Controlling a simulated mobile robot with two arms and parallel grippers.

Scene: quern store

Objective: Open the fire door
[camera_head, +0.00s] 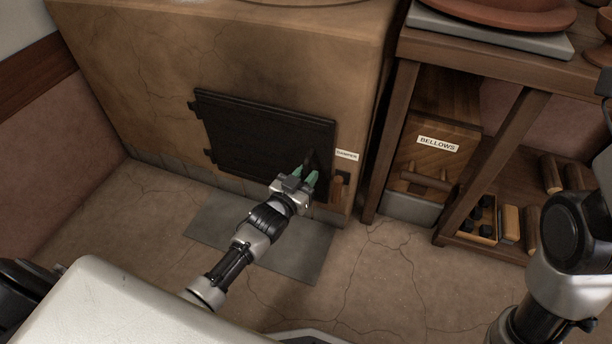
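The fire door (258,132) is a black rectangular plate on the front of the tan clay oven (150,75). Its hinges show on its left edge, and it looks closed against the oven. A dark handle (308,158) stands out near its lower right corner. My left gripper (305,175) is at this handle, its green fingers a little apart with the handle's end at or between their tips. I cannot tell whether they grip it. My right arm shows at the right edge; its gripper is out of view.
A "DAMPER" label (347,155) and a wooden damper handle (337,190) are just right of the door. A grey floor plate (300,250) lies before the oven. A wooden bench (480,62) with a "BELLOWS" box (432,160) stands right. The cracked floor between is clear.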

